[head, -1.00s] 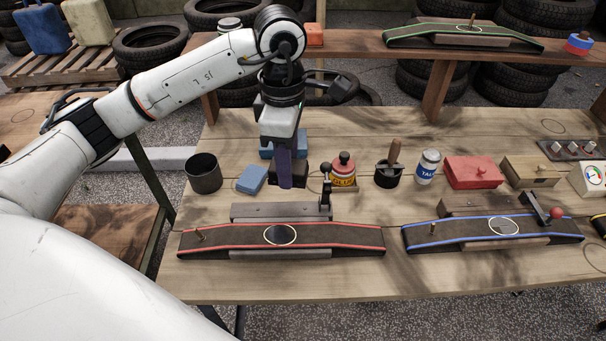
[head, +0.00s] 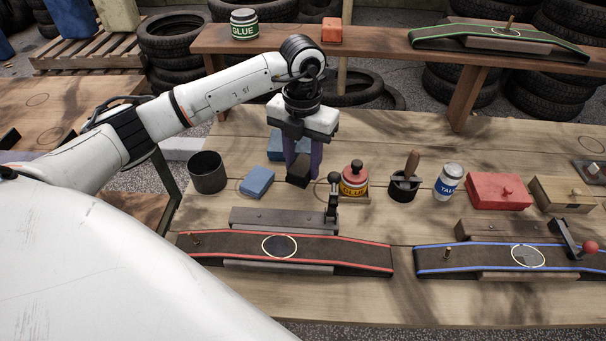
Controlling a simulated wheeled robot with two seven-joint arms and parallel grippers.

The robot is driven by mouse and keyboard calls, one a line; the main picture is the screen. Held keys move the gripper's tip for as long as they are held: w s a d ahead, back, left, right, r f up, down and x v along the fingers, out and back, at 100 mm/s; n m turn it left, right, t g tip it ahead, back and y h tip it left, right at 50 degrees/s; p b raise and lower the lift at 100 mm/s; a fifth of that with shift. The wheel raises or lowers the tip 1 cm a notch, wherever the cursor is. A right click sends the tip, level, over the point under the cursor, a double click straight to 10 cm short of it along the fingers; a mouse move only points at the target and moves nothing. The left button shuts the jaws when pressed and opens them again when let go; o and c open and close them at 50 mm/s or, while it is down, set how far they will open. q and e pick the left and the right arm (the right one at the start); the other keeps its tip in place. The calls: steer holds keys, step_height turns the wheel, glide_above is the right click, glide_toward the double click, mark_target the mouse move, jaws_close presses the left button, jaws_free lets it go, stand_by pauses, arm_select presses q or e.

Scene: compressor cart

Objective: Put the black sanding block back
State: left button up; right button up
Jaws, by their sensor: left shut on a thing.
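The black sanding block (head: 298,172) is between the purple fingers of my left gripper (head: 302,172), in the middle of the head view. The gripper points down and is shut on the block, hiding part of it. The block looks turned at an angle. I cannot tell for sure whether it is clear of the workbench (head: 225,135). My right gripper is not in view.
A blue block (head: 257,182) and a dark cup (head: 207,172) stand left of the gripper; a larger blue item (head: 279,148) is behind it. A red-lidded glue tin (head: 354,181) stands close at right. A red-edged belt (head: 330,250) lies in front.

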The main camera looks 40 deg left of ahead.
mark_target(303, 175)
arm_select(q)
steer(key=shift+f, duration=2)
steer(key=shift+f, duration=0.15)
steer(key=o, duration=1)
step_height(303, 175, up, 12)
steer(key=shift+r, duration=0.2)
steer(key=shift+s+f, duration=0.1)
